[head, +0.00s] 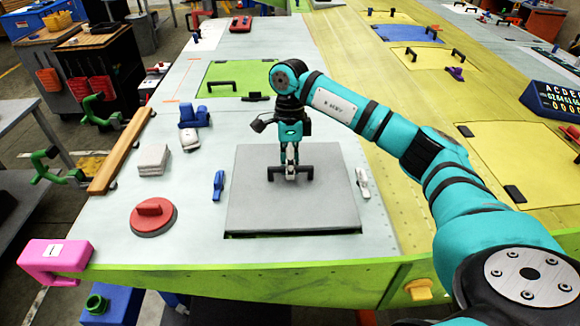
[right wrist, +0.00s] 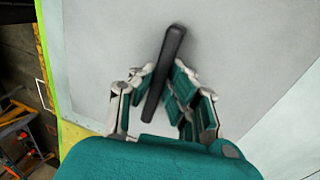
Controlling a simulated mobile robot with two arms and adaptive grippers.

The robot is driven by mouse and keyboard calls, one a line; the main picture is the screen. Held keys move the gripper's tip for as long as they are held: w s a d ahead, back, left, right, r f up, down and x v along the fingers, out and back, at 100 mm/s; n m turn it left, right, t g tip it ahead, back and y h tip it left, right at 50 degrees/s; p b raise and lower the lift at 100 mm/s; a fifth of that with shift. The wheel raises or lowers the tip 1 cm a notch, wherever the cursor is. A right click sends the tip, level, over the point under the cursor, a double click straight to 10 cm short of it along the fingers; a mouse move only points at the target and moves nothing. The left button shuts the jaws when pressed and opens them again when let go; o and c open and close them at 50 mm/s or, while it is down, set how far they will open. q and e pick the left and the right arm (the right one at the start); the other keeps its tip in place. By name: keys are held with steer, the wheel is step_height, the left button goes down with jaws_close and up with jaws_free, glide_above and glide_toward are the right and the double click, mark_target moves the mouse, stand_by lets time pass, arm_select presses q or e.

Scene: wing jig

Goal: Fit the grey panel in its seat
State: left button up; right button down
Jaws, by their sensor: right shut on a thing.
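The grey panel (head: 258,208) is a flat square plate with a black bar handle (head: 305,173) at its middle. It lies over its place on the pale wing skin, and a dark green strip (head: 290,234) shows along its near edge. The rest of the seat is hidden under the panel. My right gripper (head: 290,175) comes down from above and is shut on the handle. In the right wrist view, the handle (right wrist: 165,70) stands between the fingers (right wrist: 160,100), with the panel (right wrist: 110,40) behind. My left gripper is out of view.
A blue clamp (head: 218,185) lies left of the panel and a white clamp (head: 362,183) lies right. A red round piece with a handle (head: 153,216), white blocks (head: 153,160) and a blue block (head: 193,115) stand farther left. A green panel (head: 230,75) lies behind.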

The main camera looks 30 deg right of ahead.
steer(key=shift+w+b+x, duration=0.1)
steer(key=shift+b+x, duration=0.4)
steer(key=shift+x, duration=0.15)
steer(key=shift+w+b+x, duration=0.15)
steer(key=shift+b+x, duration=0.3)
steer(key=shift+x, duration=0.2)
steer(key=shift+d, duration=0.1)
steer(key=c, duration=1.3)
jaws_free()
steer(key=shift+f, duration=0.1)
steer(key=shift+c, duration=0.2)
steer(key=v, duration=1.2)
